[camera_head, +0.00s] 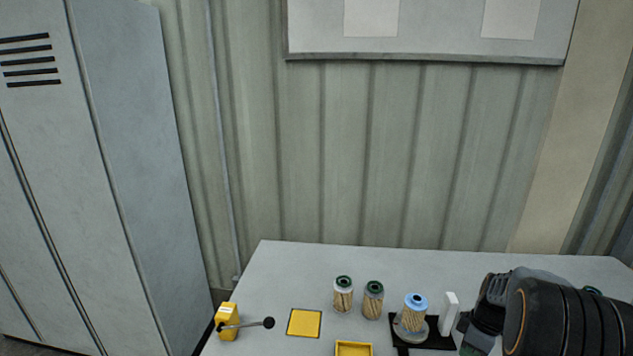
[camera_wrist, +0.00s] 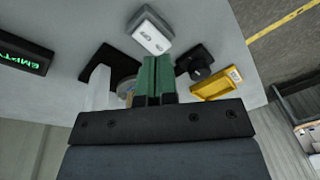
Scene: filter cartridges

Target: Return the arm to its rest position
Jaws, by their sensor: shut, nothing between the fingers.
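My arm (camera_head: 560,315) reaches over the right end of the grey table in the head view, and its fingers cannot be made out there. In the wrist view my gripper (camera_wrist: 158,78) shows its two green fingers pressed together, with nothing between them. Two green-capped filter cartridges, one (camera_head: 343,294) beside the other (camera_head: 373,301), stand upright left of my arm. A blue-capped cartridge (camera_head: 415,314) stands upright in a grey round holder on a black plate. My gripper is apart from these cartridges.
An upright white block (camera_head: 448,313) stands between the blue-capped cartridge and my arm. A yellow square (camera_head: 304,323), a yellow tray (camera_head: 353,349) and a yellow lever box (camera_head: 227,322) are at the left and front. The wrist view shows an "EMPTY" display (camera_wrist: 25,50) and a white box (camera_wrist: 150,33).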

